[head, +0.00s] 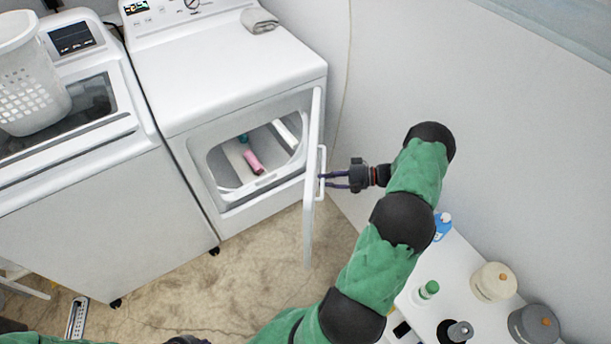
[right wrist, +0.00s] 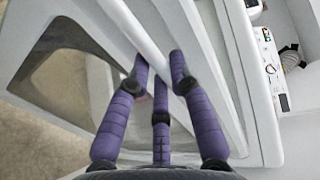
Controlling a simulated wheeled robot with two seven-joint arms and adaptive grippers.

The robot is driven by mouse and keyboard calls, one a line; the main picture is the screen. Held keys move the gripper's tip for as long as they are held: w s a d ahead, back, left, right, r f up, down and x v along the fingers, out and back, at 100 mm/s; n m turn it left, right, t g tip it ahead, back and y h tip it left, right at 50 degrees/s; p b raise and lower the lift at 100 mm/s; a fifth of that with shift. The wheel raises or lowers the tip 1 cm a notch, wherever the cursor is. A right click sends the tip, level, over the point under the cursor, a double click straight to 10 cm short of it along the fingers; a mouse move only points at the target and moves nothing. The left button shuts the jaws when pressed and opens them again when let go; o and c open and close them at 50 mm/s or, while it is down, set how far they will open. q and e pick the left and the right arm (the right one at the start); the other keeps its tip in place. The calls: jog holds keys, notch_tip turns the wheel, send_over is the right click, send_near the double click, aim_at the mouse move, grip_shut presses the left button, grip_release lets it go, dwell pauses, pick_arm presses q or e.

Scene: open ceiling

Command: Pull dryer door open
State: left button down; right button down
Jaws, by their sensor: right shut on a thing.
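The white dryer (head: 225,75) stands at the upper middle of the head view. Its door (head: 312,200) is swung open at the right side of the opening and shows nearly edge-on. A pale handle (head: 322,160) stands out from the door's outer face. My right gripper (head: 323,180) reaches the handle from the right and is shut on it. In the right wrist view, the purple fingers of my right gripper (right wrist: 160,68) close around the handle bar (right wrist: 140,28). The door's dark window (right wrist: 70,75) shows to the left.
A pink item (head: 253,162) lies inside the drum. A washer (head: 80,160) with a white basket (head: 28,85) stands left. A white table (head: 405,300) with bottles and jars is at lower right. Floor (head: 225,285) before the dryer is clear.

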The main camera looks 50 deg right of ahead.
jog(key=s+d+n+g+y, duration=0.1)
jog(key=s+d, duration=0.3)
jog(key=shift+d, duration=0.3)
jog(key=c, duration=1.1)
grip_release()
jog(key=shift+w, duration=0.1)
